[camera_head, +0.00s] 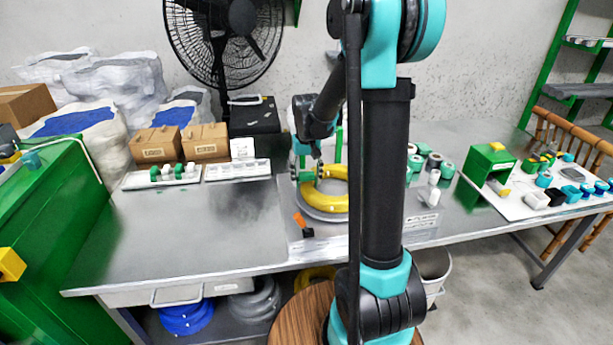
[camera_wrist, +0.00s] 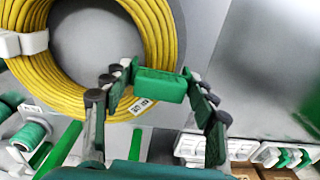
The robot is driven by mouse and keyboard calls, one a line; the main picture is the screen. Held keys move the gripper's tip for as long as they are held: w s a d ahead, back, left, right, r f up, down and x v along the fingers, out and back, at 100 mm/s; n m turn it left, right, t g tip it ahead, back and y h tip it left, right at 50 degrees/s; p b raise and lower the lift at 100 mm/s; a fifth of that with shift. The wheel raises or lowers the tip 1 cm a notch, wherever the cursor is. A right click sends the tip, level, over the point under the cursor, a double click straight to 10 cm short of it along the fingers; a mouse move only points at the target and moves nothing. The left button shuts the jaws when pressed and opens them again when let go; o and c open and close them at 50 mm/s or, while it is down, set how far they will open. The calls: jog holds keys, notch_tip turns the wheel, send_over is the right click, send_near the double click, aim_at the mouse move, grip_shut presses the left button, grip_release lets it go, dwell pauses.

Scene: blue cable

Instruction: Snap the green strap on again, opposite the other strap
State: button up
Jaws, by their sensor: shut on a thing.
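A yellow cable coil (camera_head: 328,200) lies on a round grey plate (camera_head: 318,212) on the metal table, partly hidden by my arm. In the wrist view the coil (camera_wrist: 72,97) fills the upper left, with a white strap (camera_wrist: 20,43) around its left side. A white label (camera_wrist: 140,106) shows on the coil. My gripper (camera_wrist: 157,84) is shut on the green strap (camera_wrist: 162,86), which is at the coil's lower right edge. Whether the strap touches the cable or is around it, I cannot tell. In the head view my gripper (camera_head: 308,172) is at the coil's back left.
A tray of green and white straps (camera_head: 174,173) and a white tray (camera_head: 238,170) stand at the back left. An orange and black tool (camera_head: 303,225) lies in front of the coil. Green spools (camera_head: 417,164) stand right of my arm. The table's left part is clear.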

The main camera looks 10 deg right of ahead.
aim_at(307, 173)
jog(key=shift+f, duration=0.65)
dwell(0.8)
jog(key=o, duration=1.1)
jog(key=shift+r, duration=3.5)
jog(key=s+d+f+t, duration=0.1)
jog(key=s+f, duration=0.1)
jog(key=s, duration=0.5)
jog(key=s+d+f+t, duration=0.1)
jog(key=s+f, duration=0.2)
jog(key=s, duration=0.4)
jog(key=s+d+f+t, duration=0.2)
jog(key=s+f, duration=0.1)
jog(key=s, duration=0.5)
jog(key=shift+f, duration=0.15)
